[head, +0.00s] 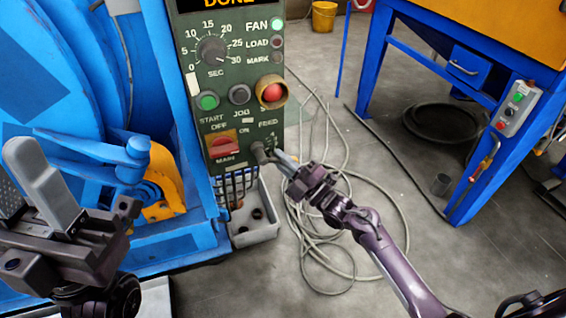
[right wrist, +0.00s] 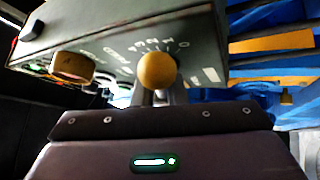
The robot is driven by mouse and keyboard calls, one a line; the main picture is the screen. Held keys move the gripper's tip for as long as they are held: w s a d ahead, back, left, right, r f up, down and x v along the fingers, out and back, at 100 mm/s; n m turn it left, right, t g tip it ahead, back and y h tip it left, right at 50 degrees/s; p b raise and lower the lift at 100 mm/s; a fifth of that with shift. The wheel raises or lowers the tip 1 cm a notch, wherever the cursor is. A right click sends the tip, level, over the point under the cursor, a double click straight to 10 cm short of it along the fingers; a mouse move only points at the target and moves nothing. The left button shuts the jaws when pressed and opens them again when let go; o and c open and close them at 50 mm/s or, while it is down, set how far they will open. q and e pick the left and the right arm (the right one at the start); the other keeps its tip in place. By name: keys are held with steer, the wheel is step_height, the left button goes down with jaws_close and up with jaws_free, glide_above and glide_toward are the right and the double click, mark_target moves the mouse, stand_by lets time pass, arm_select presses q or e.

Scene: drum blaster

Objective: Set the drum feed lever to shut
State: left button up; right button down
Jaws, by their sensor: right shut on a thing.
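The drum feed lever (head: 259,152) is a short dark grip at the lower right of the green control panel, under the word FEED. In the right wrist view its round ochre knob (right wrist: 157,71) stands before a scale of marks and digits that appears upside down; which mark it points to is unclear. My right gripper (head: 281,160) reaches the lever from the right and is shut on it. My left gripper (head: 28,180) is at the lower left, with its fingers apart and nothing seen between them.
The panel (head: 237,120) carries a dial, buttons, a red MAIN switch and a lit FAN lamp. The blue machine (head: 80,60) stands left. A grey bin (head: 252,229) is below the panel. Cables (head: 345,220) lie on the floor. A blue frame (head: 375,60) stands right.

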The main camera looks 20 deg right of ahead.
steer(key=shift+a+f+m+t+h+b, duration=0.2)
steer(key=shift+f+m+t+h+b, duration=0.2)
steer(key=shift+m+t, duration=0.45)
steer(key=shift+a+f+m+t+h+b, duration=0.15)
steer(key=shift+f+m+t+h+b, duration=0.3)
steer(key=shift+m, duration=0.85)
steer(key=shift+a+f+m+t+h+b, duration=0.1)
steer(key=shift+a+m+t+h+b, duration=0.1)
steer(key=shift+m+t+h, duration=0.65)
steer(key=shift+m+y, duration=0.3)
steer(key=shift+m, duration=0.1)
steer(key=c, duration=1.5)
jaws_free()
steer(key=shift+s, duration=0.1)
steer(key=p+v, duration=0.1)
steer(key=v, duration=0.6)
steer(key=shift+s+d+f, duration=0.15)
steer(key=shift+s+f, duration=0.05)
steer(key=shift+s, duration=0.05)
